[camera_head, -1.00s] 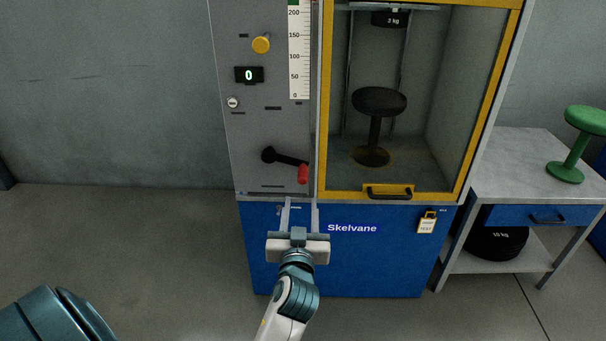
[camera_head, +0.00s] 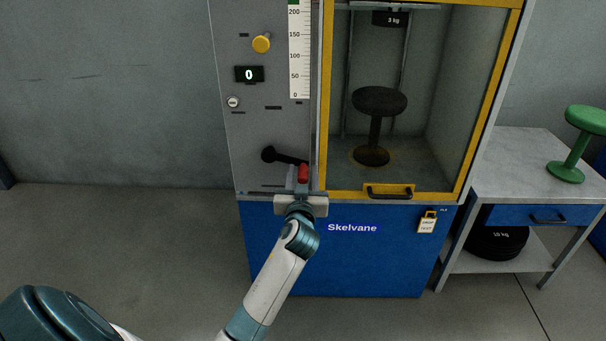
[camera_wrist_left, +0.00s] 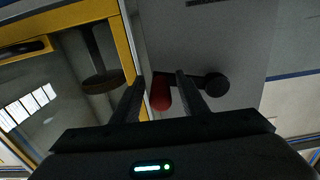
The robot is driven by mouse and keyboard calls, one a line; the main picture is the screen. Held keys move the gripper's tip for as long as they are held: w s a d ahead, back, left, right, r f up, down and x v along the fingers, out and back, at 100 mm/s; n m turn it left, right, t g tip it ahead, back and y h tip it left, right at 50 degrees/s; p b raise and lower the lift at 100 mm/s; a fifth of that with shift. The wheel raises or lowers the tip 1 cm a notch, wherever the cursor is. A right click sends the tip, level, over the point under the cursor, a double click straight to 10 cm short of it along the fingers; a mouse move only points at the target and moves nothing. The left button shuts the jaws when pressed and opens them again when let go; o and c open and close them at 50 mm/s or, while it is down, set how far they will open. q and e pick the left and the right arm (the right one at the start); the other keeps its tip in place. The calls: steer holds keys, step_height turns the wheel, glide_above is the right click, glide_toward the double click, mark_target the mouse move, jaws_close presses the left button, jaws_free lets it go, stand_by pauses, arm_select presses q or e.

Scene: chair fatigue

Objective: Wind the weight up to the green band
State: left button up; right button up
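The black crank (camera_head: 284,156) with a red handle (camera_head: 304,173) sits low on the grey panel. My left gripper (camera_head: 303,178) is at the red handle, its fingers open on either side of it. In the left wrist view the red handle (camera_wrist_left: 161,93) lies between the two fingers (camera_wrist_left: 160,92), closer to the left one. The weight (camera_head: 390,18), marked 3 kg, hangs high in the cabinet. The scale (camera_head: 299,55) shows a bit of the green band (camera_head: 294,2) at the top edge of the picture. My right gripper is not in view.
A dark stool (camera_head: 378,110) stands inside the cabinet behind a yellow-framed door with a handle (camera_head: 388,191). A side table (camera_head: 513,178) with a green stool (camera_head: 577,150) stands right.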

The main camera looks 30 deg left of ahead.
arm_select(q)
jaws_close()
steer(key=shift+r, duration=0.1)
